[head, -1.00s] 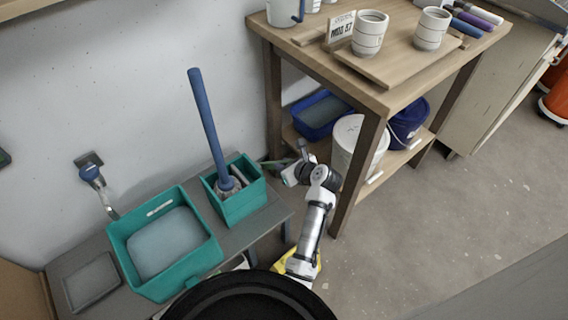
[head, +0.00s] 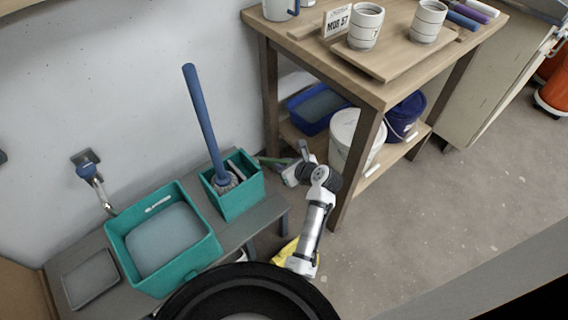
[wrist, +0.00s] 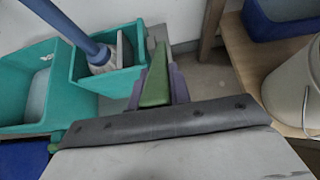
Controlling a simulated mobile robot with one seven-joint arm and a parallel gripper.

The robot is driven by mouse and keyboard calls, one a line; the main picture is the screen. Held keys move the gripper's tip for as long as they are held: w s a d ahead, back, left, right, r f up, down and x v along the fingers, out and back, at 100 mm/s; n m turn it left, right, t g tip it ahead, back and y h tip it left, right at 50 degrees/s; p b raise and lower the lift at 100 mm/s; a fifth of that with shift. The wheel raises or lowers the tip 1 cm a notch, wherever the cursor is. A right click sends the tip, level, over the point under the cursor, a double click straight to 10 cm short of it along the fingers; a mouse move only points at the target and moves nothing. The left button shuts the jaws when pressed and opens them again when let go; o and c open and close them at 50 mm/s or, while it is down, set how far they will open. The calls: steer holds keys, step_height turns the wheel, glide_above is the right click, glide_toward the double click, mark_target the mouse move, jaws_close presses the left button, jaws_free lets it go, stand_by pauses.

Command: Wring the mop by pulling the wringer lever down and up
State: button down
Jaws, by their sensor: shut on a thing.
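The mop (head: 206,118) has a long blue handle and stands leaning in the small teal wringer bucket (head: 240,200) on the grey bench. In the wrist view the mop (wrist: 62,20) and the wringer bucket (wrist: 92,80) are at upper left. The green wringer lever (head: 272,160) sticks out to the right of the bucket, roughly level. My gripper (head: 288,166) is right of the bucket. In the wrist view its purple fingers (wrist: 160,84) are shut on the green lever (wrist: 155,78). The mop's lower end is partly hidden in the bucket.
A larger teal basin (head: 205,252) of greyish water stands left of the wringer bucket. A wall tap (head: 90,172) is behind it. A wooden table (head: 385,95) with cups stands to the right; its lower shelf holds a white bucket (head: 345,140). Open floor lies at right.

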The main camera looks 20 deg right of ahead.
steer(key=shift+s+f+p, duration=0.2)
steer(key=shift+f+p, duration=0.05)
steer(key=shift+p, duration=0.15)
steer(key=shift+r, duration=0.15)
steer(key=shift+w+r+p, duration=0.2)
steer(key=shift+w+p, duration=0.1)
steer(key=shift+p, duration=0.2)
steer(key=shift+w, duration=0.1)
steer(key=shift+c, duration=1)
jaws_free()
steer(key=shift+w+a+r, duration=0.1)
steer(key=shift+a+r, duration=0.05)
steer(key=shift+r, duration=0.05)
